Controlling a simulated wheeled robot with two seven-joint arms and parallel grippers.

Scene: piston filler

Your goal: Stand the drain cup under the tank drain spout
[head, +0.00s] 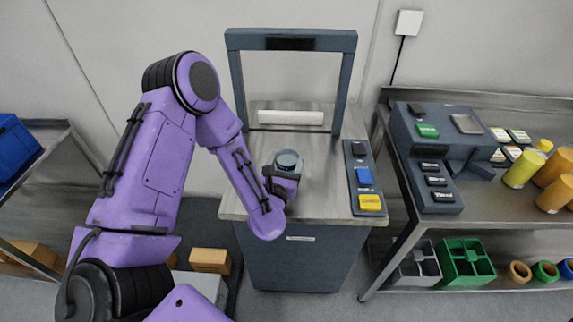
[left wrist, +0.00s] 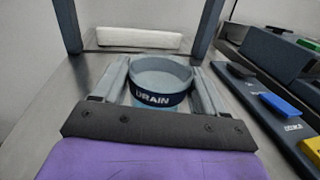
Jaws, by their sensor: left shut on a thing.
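The drain cup (head: 288,158) is a round grey-blue cup with a dark band. In the left wrist view the band of the cup (left wrist: 161,99) reads DRAIN. I cannot tell whether the cup touches the worktop. I cannot make out a tank or drain spout in either view. My right gripper is not in view.
A dark upright frame (head: 352,85) stands at the worktop's back, with a white bar (head: 290,117) low inside it. A panel with black, blue and yellow buttons (head: 364,178) lies along the right edge. A side bench (head: 490,215) stands right.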

